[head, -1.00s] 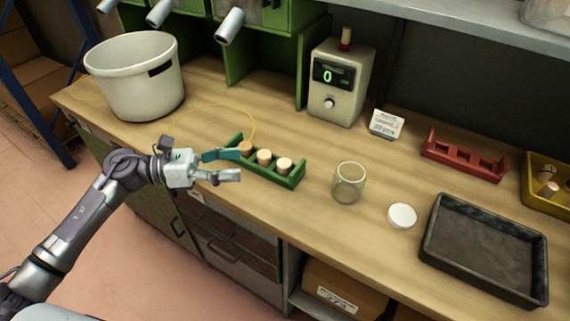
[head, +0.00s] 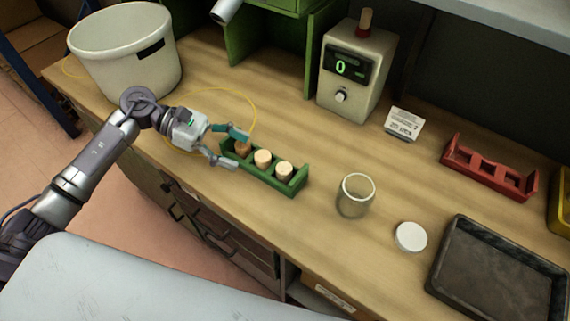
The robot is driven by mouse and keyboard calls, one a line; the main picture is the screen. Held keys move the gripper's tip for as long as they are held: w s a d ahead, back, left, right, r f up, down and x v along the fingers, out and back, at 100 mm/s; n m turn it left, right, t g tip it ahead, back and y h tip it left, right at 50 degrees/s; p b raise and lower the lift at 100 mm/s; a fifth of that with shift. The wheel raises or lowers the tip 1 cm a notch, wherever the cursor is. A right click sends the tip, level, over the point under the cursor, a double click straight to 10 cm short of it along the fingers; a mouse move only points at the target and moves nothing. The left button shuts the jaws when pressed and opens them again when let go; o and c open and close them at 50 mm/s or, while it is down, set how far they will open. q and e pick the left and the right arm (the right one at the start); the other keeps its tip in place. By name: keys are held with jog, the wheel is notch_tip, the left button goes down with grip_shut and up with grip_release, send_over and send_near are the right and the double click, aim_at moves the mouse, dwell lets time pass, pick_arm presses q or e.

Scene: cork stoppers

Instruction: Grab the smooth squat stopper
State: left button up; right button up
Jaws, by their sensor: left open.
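A green rack (head: 262,180) on the wooden counter holds three stoppers upright in a row. The left stopper (head: 243,148) looks browner and darker; the middle stopper (head: 263,158) and the right stopper (head: 284,170) are pale tan. At this size I cannot tell which is smooth and squat. My left gripper (head: 241,148) is open at the rack's left end, one finger on the far side of the left stopper and one on the near side. Contact cannot be made out. The fingers partly hide that stopper and the rack end. My right gripper is not in view.
A glass jar (head: 356,196) and a white lid (head: 411,237) stand right of the rack, then a dark tray (head: 500,272). A red rack (head: 488,168) and a display device (head: 355,75) are behind. A white pot (head: 122,55) stands at left.

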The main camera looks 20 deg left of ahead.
aim_at(283, 167)
pick_arm(q)
jog(key=p+x, duration=0.1)
jog(key=x, duration=0.3)
jog(key=shift+w+d, duration=0.1)
jog(key=shift+d, duration=0.2)
jog(key=shift+p+x, duration=0.7)
jog(key=shift+x, duration=0.15)
jog(key=x, duration=0.1)
jog(key=p+x, duration=0.1)
jog(key=x, duration=0.1)
jog(key=shift+w+d+f, duration=0.1)
jog(key=shift+w+f, duration=0.1)
jog(key=shift+w, duration=0.2)
jog(key=shift+d+f, duration=0.1)
jog(key=c, duration=0.8)
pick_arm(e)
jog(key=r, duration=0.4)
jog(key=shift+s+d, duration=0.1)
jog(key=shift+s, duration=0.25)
